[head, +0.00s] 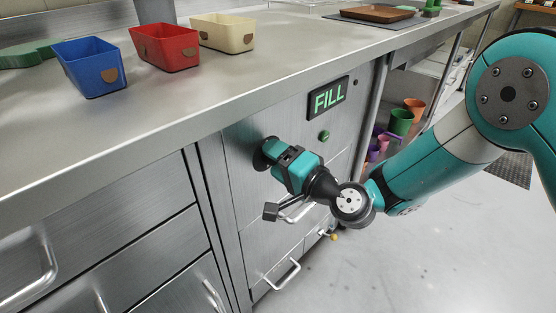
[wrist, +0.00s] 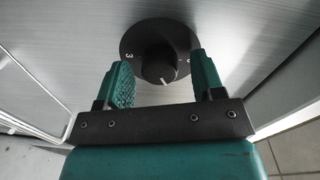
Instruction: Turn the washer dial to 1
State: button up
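The washer dial (wrist: 158,67) is a dark knob on a round black plate on the steel front panel. A white mark shows on the knob's lower edge, and a "3" is readable at the left of the plate. Another mark at the right edge is partly hidden by a finger. My gripper (wrist: 161,72) is open, with one finger on each side of the knob and gaps visible between. In the head view my gripper (head: 272,153) is up against the panel and covers most of the dial; only the plate's dark edge shows.
A lit green FILL sign (head: 328,98) and a round green button (head: 324,136) are on the panel near my gripper. Blue (head: 91,67), red (head: 165,48) and cream (head: 222,33) bins stand on the counter above.

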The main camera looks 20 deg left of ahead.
dwell(0.3)
jog(key=b+v, duration=1.2)
jog(key=v, duration=0.5)
jog(key=shift+d, duration=0.25)
jog(key=shift+s, duration=0.1)
